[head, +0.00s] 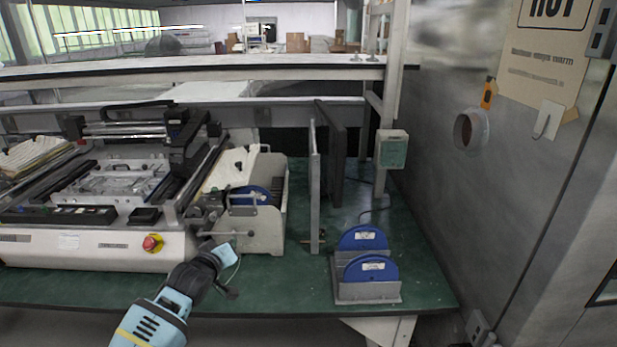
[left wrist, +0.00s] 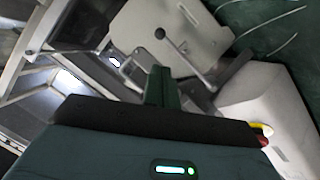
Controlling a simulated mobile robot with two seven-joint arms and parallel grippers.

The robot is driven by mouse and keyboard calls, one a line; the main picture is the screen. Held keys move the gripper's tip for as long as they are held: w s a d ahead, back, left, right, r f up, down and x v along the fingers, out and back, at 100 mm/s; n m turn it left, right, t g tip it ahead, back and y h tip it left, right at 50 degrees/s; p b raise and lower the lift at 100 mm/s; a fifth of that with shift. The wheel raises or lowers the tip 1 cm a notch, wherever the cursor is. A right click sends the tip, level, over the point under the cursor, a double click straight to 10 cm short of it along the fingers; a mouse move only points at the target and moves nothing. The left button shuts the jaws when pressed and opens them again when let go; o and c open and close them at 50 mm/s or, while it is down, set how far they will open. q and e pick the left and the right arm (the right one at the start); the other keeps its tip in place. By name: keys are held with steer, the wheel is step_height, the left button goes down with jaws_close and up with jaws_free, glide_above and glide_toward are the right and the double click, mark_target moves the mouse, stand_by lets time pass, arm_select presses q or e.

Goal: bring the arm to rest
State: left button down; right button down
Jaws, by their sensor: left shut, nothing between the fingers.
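My left arm enters the head view from the bottom, and its left gripper (head: 229,288) is over the front edge of the green table (head: 300,262), just in front of the white machine. In the left wrist view the left gripper (left wrist: 162,84) shows its fingers together, with nothing between them. My right gripper is not in view.
A white machine (head: 100,245) with a red emergency button (head: 152,243) fills the table's left side. A grey holder (head: 368,293) with blue discs (head: 371,268) stands at right. An upright panel (head: 315,187) stands between them. A metal wall (head: 490,200) bounds the right.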

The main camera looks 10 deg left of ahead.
arm_select(q)
steer(key=s+d+f+m+g+h, duration=0.1)
steer(key=s+d+f+m+g, duration=0.3)
steer(key=s+f, duration=0.6)
steer(key=s+d+f+m+t+h, duration=0.1)
steer(key=s+d+f, duration=0.4)
steer(key=s+f, duration=0.55)
steer(key=s+d+f+m+g, duration=0.1)
steer(key=s+d+m, duration=0.1)
steer(key=s, duration=1.1)
steer(key=s+d+f+m+g, duration=0.1)
steer(key=s+d, duration=0.2)
steer(key=s, duration=1)
steer(key=shift+f+m+g+h, duration=0.3)
steer(key=shift+f+m+g, duration=0.1)
